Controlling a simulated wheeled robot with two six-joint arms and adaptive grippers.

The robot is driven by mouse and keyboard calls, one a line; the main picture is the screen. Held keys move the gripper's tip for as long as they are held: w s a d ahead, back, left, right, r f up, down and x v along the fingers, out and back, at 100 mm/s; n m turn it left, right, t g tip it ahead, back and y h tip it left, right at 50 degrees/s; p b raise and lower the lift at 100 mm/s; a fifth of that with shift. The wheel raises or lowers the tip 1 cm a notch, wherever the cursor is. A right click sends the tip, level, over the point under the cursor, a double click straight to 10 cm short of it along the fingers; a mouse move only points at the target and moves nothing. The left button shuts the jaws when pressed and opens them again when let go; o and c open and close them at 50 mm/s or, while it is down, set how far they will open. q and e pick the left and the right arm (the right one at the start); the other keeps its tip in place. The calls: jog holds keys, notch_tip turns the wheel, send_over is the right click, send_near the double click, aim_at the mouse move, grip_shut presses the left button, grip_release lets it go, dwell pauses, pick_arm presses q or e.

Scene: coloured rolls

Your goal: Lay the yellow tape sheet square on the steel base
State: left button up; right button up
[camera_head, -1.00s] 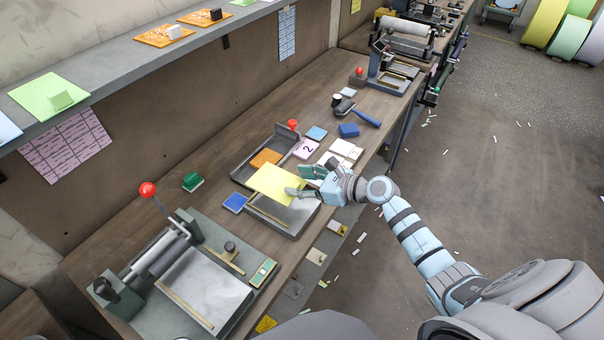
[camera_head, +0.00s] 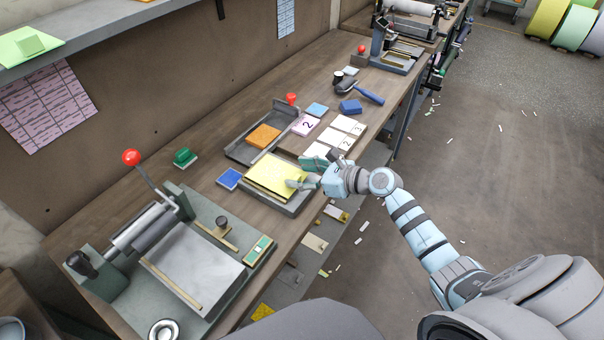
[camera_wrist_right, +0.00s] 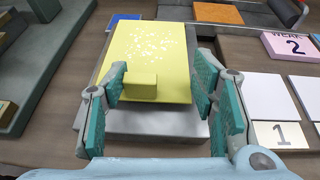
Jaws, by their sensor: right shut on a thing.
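The yellow tape sheet (camera_head: 275,174) lies over the steel base (camera_head: 291,207), roughly lined up with it. In the right wrist view the sheet (camera_wrist_right: 148,55), with pale specks and a small yellow block at its near edge, covers most of the base. A bare grey strip of the base (camera_wrist_right: 155,122) shows at the near side. Whether the sheet touches the base is unclear. My left gripper is out of view.
A blue block (camera_head: 229,179) lies left of the base and an orange sheet (camera_head: 263,136) behind it. White numbered cards (camera_head: 333,138) lie to the right. A roller press (camera_head: 150,228) stands at front left. Bare bench shows between press and base.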

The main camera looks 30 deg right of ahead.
jog(key=shift+f+b, duration=0.45)
jog(key=shift+f, duration=0.2)
jog(key=o, duration=1)
jog(key=shift+o, duration=0.5)
jog(key=o, duration=0.4)
jog(key=shift+c, duration=0.2)
jog(key=shift+r, duration=0.1)
jog(key=shift+p+v, duration=0.65)
jog(key=shift+v, duration=2.3)
